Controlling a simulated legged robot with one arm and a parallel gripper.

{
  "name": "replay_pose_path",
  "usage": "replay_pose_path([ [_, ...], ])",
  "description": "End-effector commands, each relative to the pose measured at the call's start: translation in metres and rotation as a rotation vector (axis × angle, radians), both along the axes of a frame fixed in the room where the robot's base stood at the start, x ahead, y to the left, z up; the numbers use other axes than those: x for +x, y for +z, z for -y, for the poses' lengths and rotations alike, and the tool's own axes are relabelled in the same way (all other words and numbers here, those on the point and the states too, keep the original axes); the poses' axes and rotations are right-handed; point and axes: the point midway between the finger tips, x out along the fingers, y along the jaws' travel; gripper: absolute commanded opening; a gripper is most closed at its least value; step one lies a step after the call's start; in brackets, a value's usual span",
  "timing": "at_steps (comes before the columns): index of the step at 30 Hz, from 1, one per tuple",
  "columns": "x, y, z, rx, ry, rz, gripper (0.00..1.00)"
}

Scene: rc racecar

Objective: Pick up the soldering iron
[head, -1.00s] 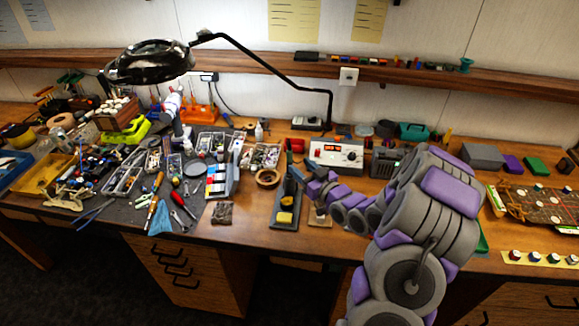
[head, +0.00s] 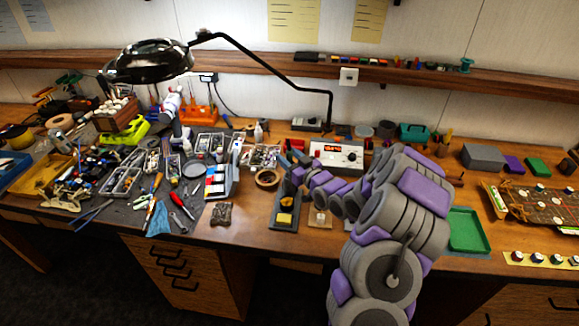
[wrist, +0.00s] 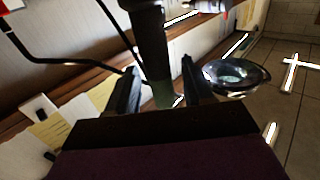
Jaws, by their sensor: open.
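In the head view, a dark stand (head: 286,222) with a yellow sponge (head: 286,203) lies near the bench's front edge. My gripper (head: 291,161) is just above and behind it, in front of the soldering station (head: 336,155). The wrist view shows my gripper (wrist: 160,80) open, one dark finger on each side. A dark, rod-like thing (wrist: 151,40) runs down between the fingers, probably the soldering iron's handle; I cannot tell whether it touches them. The iron is not clearly visible in the head view, where my gripper and arm cover that area.
A brown tape roll (head: 267,178) and a blue-and-white box (head: 219,182) lie left of the stand. A lamp (head: 150,62) on a long black arm reaches overhead. A green tray (head: 467,232) lies right of my arm. Tools crowd the left of the bench.

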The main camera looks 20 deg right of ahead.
Motion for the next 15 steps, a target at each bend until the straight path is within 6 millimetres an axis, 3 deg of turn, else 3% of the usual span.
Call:
replay_pose_path([
  [4, -0.0003, 0.0001, 0.0, 0.0, 0.0, 0.0, 0.51],
  [15, -0.0004, 0.0, -0.0001, 0.0, 0.001, 0.0, 0.16],
])
